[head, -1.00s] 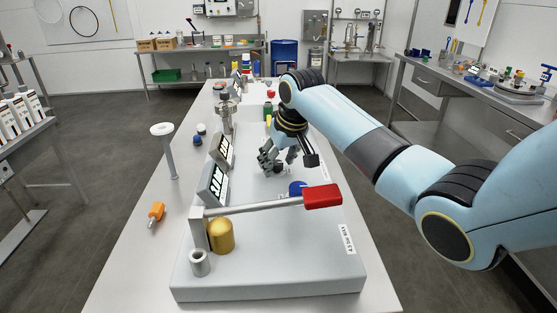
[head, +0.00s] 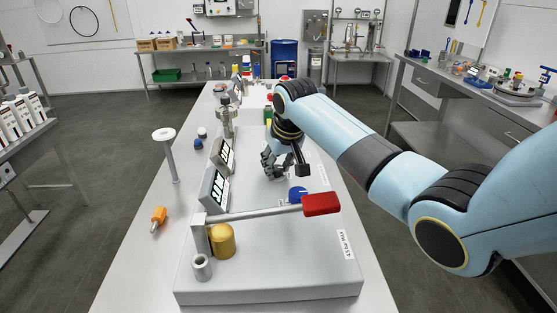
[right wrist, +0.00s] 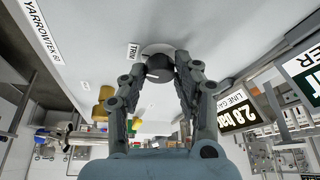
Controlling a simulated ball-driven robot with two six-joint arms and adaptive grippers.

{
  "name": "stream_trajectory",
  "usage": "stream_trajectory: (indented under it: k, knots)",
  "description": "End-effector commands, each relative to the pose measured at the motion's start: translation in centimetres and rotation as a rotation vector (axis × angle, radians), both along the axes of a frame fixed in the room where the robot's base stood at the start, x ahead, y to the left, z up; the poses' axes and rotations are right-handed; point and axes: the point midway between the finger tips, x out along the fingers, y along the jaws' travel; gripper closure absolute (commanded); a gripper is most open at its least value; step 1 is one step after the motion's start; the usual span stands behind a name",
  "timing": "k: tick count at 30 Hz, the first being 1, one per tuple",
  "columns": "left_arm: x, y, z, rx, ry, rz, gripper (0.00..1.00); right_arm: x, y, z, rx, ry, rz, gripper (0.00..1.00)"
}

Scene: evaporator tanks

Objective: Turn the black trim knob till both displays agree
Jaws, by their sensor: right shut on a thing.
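The black trim knob (right wrist: 160,67) stands on a pale round base beside a "TRIM" label in the right wrist view. My right gripper (head: 271,167) points down at the grey panel (head: 262,283) in the head view, and its fingers hide most of the knob there. In the right wrist view its two fingers are shut on the knob, one on each side. Two tilted displays, a nearer one (head: 219,187) and a farther one (head: 227,154), stand left of the gripper. The right wrist view shows "2.8" on the line gauge display (right wrist: 238,117); the other display is cut off. My left gripper is out of view.
A lever with a red handle (head: 321,204) crosses the panel in front of the gripper. A blue knob (head: 297,194) and a brass cylinder (head: 222,241) are near it. An orange-handled tool (head: 158,216) lies on the bench to the left.

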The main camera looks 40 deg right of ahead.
Motion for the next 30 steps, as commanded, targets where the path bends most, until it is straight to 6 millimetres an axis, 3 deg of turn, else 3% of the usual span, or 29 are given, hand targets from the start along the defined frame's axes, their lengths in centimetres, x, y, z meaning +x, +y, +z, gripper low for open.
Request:
stream_trajectory:
  k: [3, 12, 30]
  knots:
    - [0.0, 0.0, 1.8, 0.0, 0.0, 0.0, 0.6, 0.0, 0.2, 0.5, 0.002, 0.003, -0.088, 1.0]
    - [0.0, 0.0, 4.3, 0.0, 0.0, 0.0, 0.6, 0.1, 0.4, 0.3, 0.002, 0.002, -0.371, 1.0]
    - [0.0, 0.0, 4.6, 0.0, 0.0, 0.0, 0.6, 0.5, 0.6, 0.0, 0.002, -0.002, -0.822, 1.0]
